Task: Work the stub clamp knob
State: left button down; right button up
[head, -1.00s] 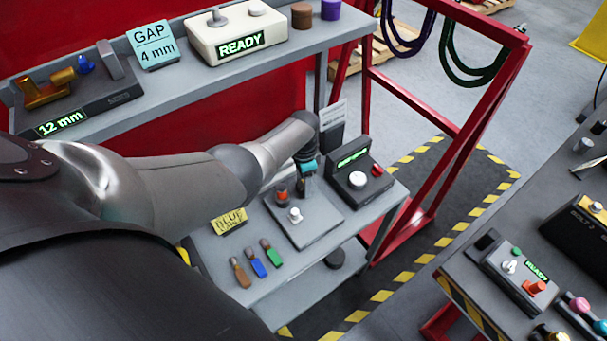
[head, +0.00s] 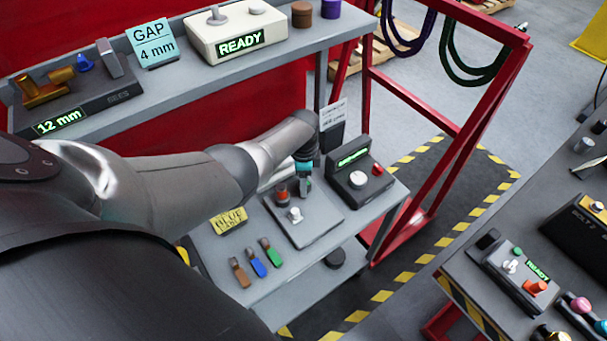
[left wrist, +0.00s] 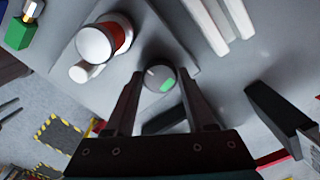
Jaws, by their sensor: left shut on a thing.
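The stub clamp knob appears to be the round dark grey knob with a green mark (left wrist: 158,78) in the left wrist view. It stands on a light grey plate (head: 318,226) on the lower shelf. My left gripper (left wrist: 161,85) reaches down over the plate with one finger on each side of the knob, shut on it. In the head view my left gripper (head: 304,180) hides most of the knob. Beside it on the plate are a red and white fitting (left wrist: 106,38) and a small white knob (head: 295,215). My right gripper is not in view.
A black box with a lit green display (head: 358,180) stands close on the right of the plate. The red frame (head: 440,150) rises at the right.

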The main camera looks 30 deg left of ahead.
pick_arm(q)
jog(key=shift+c, duration=1.2)
grip_release()
jog(key=shift+r+p, duration=0.35)
jog(key=shift+r, duration=0.2)
notch_tip(320, 180, up, 7)
jog(key=p, duration=0.3)
jog(key=shift+f, duration=0.1)
notch_tip(320, 180, up, 7)
jog(key=shift+p, duration=0.4)
